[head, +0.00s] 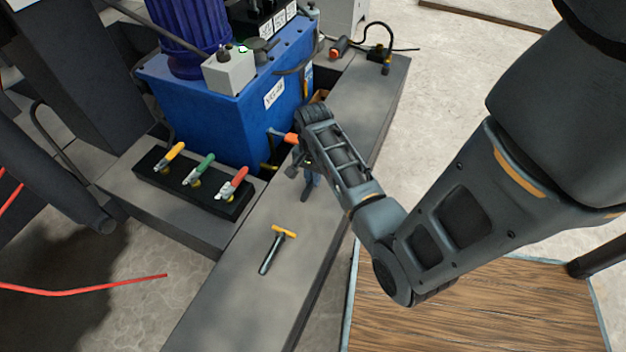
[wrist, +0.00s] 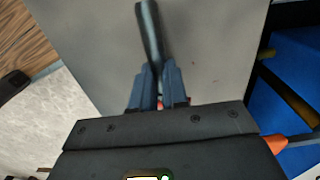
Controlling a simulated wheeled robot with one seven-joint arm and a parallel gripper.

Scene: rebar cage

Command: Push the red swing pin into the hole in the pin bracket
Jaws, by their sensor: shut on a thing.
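My gripper (head: 311,179) is shut on a dark rod, the red swing pin (wrist: 150,35), above the grey bench. In the wrist view the fingers (wrist: 158,88) close on its near end, where a small bit of red shows between them. The rod points away from the fingers, slightly tilted, and its far end is free. In the head view only the rod's dark lower end (head: 305,194) shows below the fingers. I cannot make out the pin bracket or its hole in either view.
A yellow-handled pin (head: 277,245) lies on the grey bench (head: 235,300). A blue tank (head: 215,115) with an orange-tipped lever (head: 291,138) stands close left of my gripper. Yellow, green and red valve levers (head: 196,181) are further left. The near bench is mostly clear.

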